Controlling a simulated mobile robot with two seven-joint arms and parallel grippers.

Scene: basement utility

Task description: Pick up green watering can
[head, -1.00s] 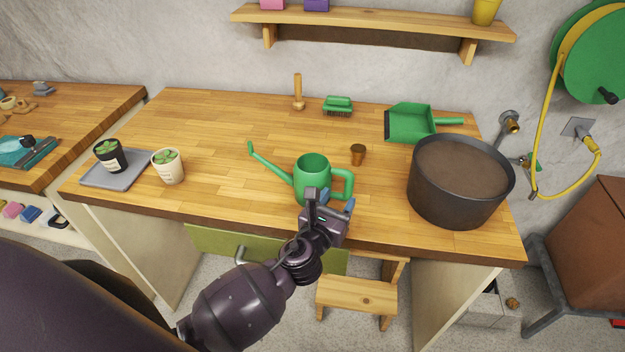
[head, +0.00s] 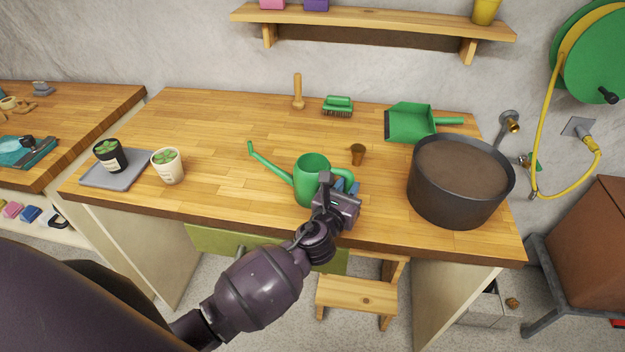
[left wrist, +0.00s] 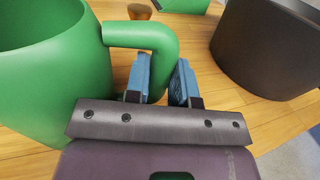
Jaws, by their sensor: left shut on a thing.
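The green watering can (head: 308,178) stands upright on the wooden workbench (head: 225,130), its long spout pointing left and its handle on the right. My left gripper (head: 345,188) is at the handle, partly covering it in the head view. In the left wrist view, the blue-padded fingers of the left gripper (left wrist: 162,82) are shut on the can's green handle (left wrist: 158,45), one on each side. The can's body (left wrist: 50,75) fills the left of that view. My right gripper is not in view.
A large dark pot (head: 455,190) stands to the right of the can. A small brown cup (head: 357,154) is just behind the handle. Two potted plants are at the left; bench between is clear.

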